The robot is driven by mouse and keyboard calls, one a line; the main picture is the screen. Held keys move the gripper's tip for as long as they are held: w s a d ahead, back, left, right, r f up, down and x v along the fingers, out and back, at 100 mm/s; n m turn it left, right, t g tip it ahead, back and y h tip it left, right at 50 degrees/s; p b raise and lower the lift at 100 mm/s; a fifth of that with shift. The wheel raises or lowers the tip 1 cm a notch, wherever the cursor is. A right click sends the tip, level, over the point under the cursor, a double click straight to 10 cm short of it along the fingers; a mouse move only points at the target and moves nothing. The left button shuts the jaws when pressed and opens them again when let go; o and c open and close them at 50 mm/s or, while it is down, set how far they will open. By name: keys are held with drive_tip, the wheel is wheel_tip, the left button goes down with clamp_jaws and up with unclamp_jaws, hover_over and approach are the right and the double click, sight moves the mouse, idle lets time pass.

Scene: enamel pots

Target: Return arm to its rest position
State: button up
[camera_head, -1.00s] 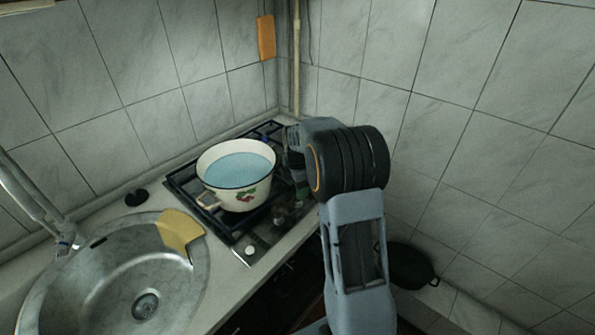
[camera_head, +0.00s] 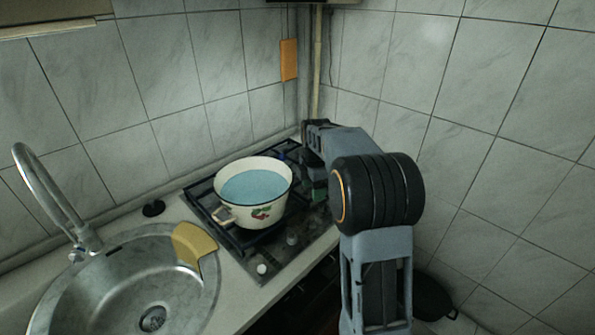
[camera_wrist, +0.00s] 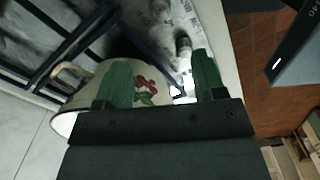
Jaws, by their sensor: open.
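A cream enamel pot (camera_head: 235,205) with a cherry picture and pale blue liquid stands upright on the hob at the middle of the head view. Its side also shows in the wrist view (camera_wrist: 85,85), with a handle at the left. My gripper (camera_wrist: 162,78) has two green fingers, spread apart, with the pot's printed side and part of the hob seen behind and between them. In the head view my arm reaches over the right of the hob, and the gripper is just right of the pot, largely hidden by my own links. Nothing shows held.
The gas hob (camera_head: 285,255) has dark grates and knobs. A steel sink (camera_head: 105,295) with a tap (camera_head: 45,190) is at the left, a yellow piece (camera_head: 193,243) on its rim. Tiled walls close the corner. A dark pan (camera_head: 432,298) sits low at the right.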

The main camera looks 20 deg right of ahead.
drive_tip(key=s+a+m+t, duration=0.1)
drive_tip(key=s+a+m, duration=0.2)
drive_tip(key=s+m, duration=0.3)
drive_tip(key=s+a+r+m+t, duration=0.1)
drive_tip(key=s+a+m, duration=0.3)
drive_tip(key=s+m, duration=0.2)
drive_tip(key=s+a+r+m+t, duration=0.1)
drive_tip(key=s+a+m+t, duration=0.1)
drive_tip(key=s+m, duration=0.4)
drive_tip(key=s+a, duration=0.1)
drive_tip(key=s, duration=0.3)
drive_tip(key=shift+a, duration=0.25)
drive_tip(key=shift+r, duration=0.1)
clamp_jaws()
idle(0.8)
